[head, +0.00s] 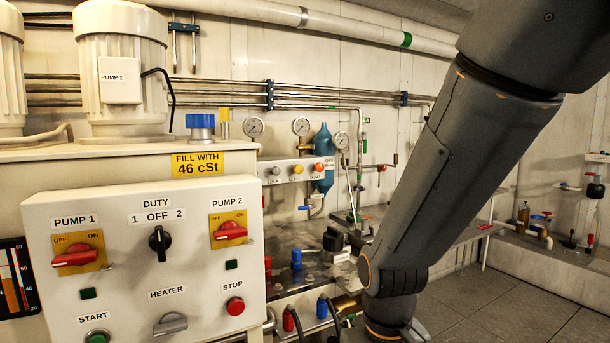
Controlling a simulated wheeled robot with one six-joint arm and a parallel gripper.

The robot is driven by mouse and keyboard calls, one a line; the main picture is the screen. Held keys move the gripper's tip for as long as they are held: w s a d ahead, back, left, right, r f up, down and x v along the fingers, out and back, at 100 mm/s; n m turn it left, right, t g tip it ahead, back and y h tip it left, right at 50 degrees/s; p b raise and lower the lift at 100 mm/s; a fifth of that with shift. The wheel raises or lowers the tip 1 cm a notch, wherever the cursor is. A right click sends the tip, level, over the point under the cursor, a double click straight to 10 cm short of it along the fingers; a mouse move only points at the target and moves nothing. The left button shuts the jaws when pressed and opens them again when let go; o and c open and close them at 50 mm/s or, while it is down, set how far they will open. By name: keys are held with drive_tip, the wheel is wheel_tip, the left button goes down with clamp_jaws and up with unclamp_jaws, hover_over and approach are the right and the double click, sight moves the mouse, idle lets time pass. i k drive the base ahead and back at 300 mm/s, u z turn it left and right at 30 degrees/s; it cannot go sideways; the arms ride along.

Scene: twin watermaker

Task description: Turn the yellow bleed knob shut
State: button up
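A small yellow knob (297,169) sits in the middle of a row of three knobs on a pale block on the back wall. A grey knob is to its left and an orange knob to its right. The labels below are too small to read surely, and I cannot tell how far the yellow knob is turned. My arm (450,170) runs from the upper right down to the bottom edge, right of the knob and apart from it in the picture. My gripper is not in view.
A blue accumulator bottle (323,150) and several gauges stand close around the knob row. A switch panel (150,262) with red handles fills the left foreground. A black knob (333,239) and blue fittings stand on the metal top below. Open floor (500,300) lies at right.

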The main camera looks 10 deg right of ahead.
sight(299, 169)
drive_tip(key=z, duration=0.5)
drive_tip(key=i, duration=1.15)
drive_tip(key=u, duration=0.3)
